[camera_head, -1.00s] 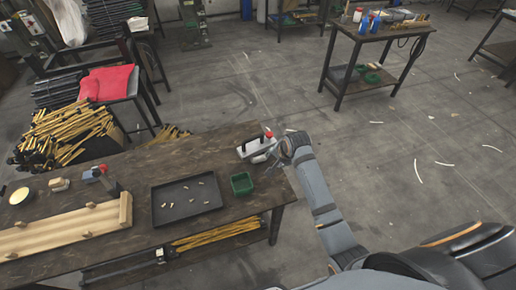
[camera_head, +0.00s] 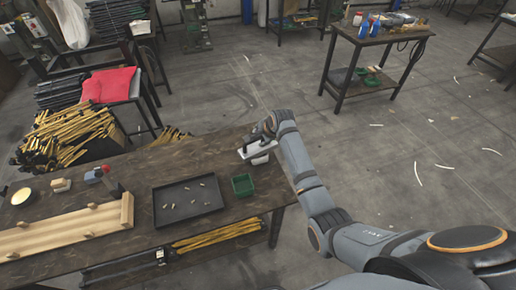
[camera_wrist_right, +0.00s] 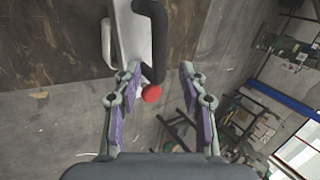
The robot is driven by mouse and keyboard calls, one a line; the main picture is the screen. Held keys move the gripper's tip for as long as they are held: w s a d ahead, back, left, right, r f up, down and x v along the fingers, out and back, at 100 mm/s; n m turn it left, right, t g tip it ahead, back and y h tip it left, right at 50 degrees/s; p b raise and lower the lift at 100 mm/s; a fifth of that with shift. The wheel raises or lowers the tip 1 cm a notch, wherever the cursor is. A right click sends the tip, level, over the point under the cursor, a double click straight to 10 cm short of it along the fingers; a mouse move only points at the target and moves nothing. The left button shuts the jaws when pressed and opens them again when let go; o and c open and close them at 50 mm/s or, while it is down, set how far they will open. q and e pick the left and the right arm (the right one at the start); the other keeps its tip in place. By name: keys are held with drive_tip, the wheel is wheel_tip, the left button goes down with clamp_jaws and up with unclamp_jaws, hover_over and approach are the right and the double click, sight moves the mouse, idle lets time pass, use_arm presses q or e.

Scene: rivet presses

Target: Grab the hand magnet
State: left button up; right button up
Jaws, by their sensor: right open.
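The hand magnet, a pale flat body (camera_head: 258,150) with a dark handle and a red knob, lies at the far right end of the wooden table. In the right wrist view its pale body (camera_wrist_right: 131,32), black handle (camera_wrist_right: 158,40) and red knob (camera_wrist_right: 152,94) show clearly. My right gripper (camera_wrist_right: 158,88) is open, with the red knob and the lower end of the handle between its fingers. In the head view my right gripper (camera_head: 266,132) covers part of the magnet. I see no grip on it. My left gripper is not in view.
On the wooden table (camera_head: 150,165) are a green bin (camera_head: 243,185), a black tray (camera_head: 160,213) with several small pieces, a wooden fixture (camera_head: 60,233) and a red-topped tool (camera_head: 107,172). A second table (camera_head: 375,33) stands farther back, with open floor between.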

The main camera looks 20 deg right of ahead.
sight(257, 138)
drive_tip(key=x, duration=0.4)
drive_tip(key=shift+a+f, duration=0.2)
drive_tip(key=shift+s, duration=0.1)
clamp_jaws()
drive_tip(key=shift+r, duration=0.2)
